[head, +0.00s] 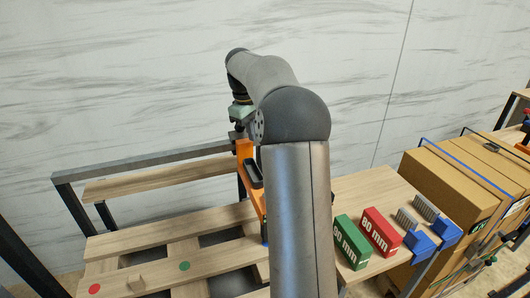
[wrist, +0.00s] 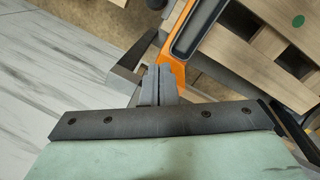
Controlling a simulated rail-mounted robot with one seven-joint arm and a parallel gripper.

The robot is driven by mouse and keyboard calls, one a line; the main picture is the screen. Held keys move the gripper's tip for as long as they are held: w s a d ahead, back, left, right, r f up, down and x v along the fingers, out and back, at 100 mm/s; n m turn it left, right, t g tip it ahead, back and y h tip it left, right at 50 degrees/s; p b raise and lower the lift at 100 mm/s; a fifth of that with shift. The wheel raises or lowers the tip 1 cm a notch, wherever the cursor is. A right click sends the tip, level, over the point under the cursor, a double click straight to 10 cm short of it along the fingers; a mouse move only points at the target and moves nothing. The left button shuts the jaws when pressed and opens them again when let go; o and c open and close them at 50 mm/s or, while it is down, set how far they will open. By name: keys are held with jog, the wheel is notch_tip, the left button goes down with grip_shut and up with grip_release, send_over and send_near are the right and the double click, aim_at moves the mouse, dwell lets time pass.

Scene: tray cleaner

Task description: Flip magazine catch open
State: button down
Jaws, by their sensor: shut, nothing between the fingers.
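The orange part (head: 244,153), which looks like the magazine, stands behind my arm in the head view. A dark elongated piece (head: 253,172) sits on it. In the wrist view the orange part (wrist: 177,68) runs past the fingertips, with a dark grey inset (wrist: 190,35). I cannot make out which piece is the catch. My gripper (wrist: 158,72) is shut and empty, its fingertips close beside the orange edge; I cannot tell whether they touch. In the head view my arm hides much of the orange part and most of the gripper.
A grey metal rail (head: 150,161) and wooden slats (head: 150,237) lie to the left. A green block (head: 350,241), a red block (head: 380,231) and blue-handled brushes (head: 419,243) lie on the right board. Cardboard boxes (head: 445,185) stand further right. A marbled wall is behind.

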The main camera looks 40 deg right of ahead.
jog(key=s+d+f, duration=0.2)
jog(key=s+f, duration=0.2)
jog(key=f, duration=0.1)
jog(key=shift+f+p, duration=0.3)
jog(key=shift+f, duration=0.1)
jog(key=shift+w, duration=0.1)
